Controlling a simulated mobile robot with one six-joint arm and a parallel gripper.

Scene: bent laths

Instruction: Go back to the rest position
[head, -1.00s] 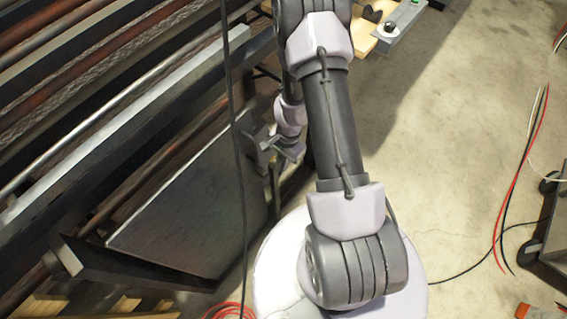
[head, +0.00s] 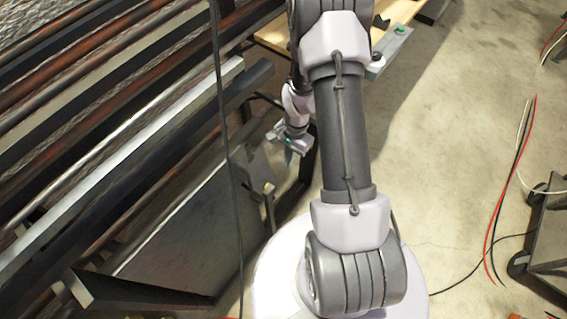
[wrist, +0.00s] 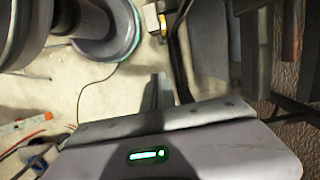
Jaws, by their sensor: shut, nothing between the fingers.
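My gripper (head: 287,152) hangs below my bent arm in the head view, left of the arm's thick lower link. It is small and partly dark there. In the wrist view its housing with a green light fills the bottom, and its fingers (wrist: 158,92) are together with nothing between them. It is apart from the large dark metal sheet (head: 185,215) to its lower left.
A rack of long bars and tubes (head: 110,130) fills the left side. A wooden bench (head: 270,32) stands at the back. Red, black and white cables (head: 512,190) lie on the floor near a dark cart (head: 550,235) at right. The concrete floor (head: 450,130) between is open.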

